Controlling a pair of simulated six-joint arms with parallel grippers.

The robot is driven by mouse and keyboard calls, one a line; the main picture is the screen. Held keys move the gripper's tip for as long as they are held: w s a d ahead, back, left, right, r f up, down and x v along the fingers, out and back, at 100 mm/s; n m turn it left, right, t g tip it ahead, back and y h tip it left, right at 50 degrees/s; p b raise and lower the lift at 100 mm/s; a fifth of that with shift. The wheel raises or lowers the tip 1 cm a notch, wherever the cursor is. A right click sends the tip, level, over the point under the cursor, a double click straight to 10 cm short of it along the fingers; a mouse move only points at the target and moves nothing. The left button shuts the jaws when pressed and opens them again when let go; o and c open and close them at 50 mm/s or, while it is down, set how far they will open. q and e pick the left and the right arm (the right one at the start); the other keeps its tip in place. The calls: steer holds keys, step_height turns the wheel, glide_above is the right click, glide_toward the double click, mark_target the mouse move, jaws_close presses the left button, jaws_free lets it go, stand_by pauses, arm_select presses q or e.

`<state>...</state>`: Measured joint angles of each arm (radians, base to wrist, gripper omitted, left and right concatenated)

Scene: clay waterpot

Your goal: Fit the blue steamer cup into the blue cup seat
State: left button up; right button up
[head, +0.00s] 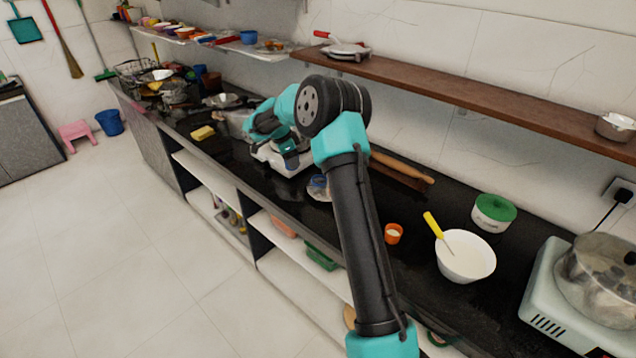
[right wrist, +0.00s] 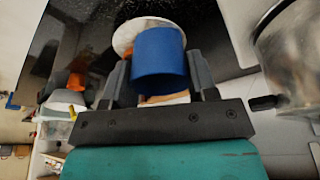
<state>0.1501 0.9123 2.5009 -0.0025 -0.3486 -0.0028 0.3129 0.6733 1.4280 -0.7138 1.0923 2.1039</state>
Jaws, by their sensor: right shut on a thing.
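In the right wrist view a plain blue steamer cup (right wrist: 158,62) is between the two dark fingers of my right gripper (right wrist: 157,70), which is shut on it. In the head view my right gripper (head: 290,160) points down over the counter, and the cup is hard to make out there. A small blue round piece, perhaps the blue cup seat (head: 318,182), shows on a pale round base just right of the gripper, partly hidden by my arm. A pale disc (right wrist: 125,38) shows behind the cup in the wrist view. My left gripper is not in view.
A white appliance (head: 270,160) stands behind the gripper. A rolling pin (head: 402,167), an orange cup (head: 393,233), a white bowl (head: 466,258), a green-lidded container (head: 493,212) and a stove with a steel pot (head: 600,280) stand to the right. A wooden shelf (head: 480,98) runs above.

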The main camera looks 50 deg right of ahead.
steer(key=s+d+m+g+y, duration=0.1)
steer(key=s+d+m, duration=0.3)
steer(key=d+m, duration=0.4)
steer(key=shift+s+d+r+g+y, duration=0.3)
steer(key=shift+d+r+g, duration=0.1)
steer(key=shift+d, duration=0.3)
steer(key=shift+f, duration=0.1)
glide_above(317, 187)
steer(key=w+d, duration=0.2)
steer(key=d, duration=0.1)
steer(key=shift+w+a+x, duration=0.1)
steer(key=shift+w+x, duration=0.05)
steer(key=shift+x, duration=0.65)
steer(key=shift+w+a+x, duration=0.1)
steer(key=shift+w+x, duration=0.05)
steer(key=shift+x, duration=0.7)
steer(key=shift+w+a+x, duration=0.1)
steer(key=shift+w+x, duration=0.05)
steer(key=shift+x, duration=0.65)
steer(key=shift+f, duration=0.15)
steer(key=shift+f, duration=2.45)
steer(key=shift+f, duration=0.15)
steer(key=o, duration=0.9)
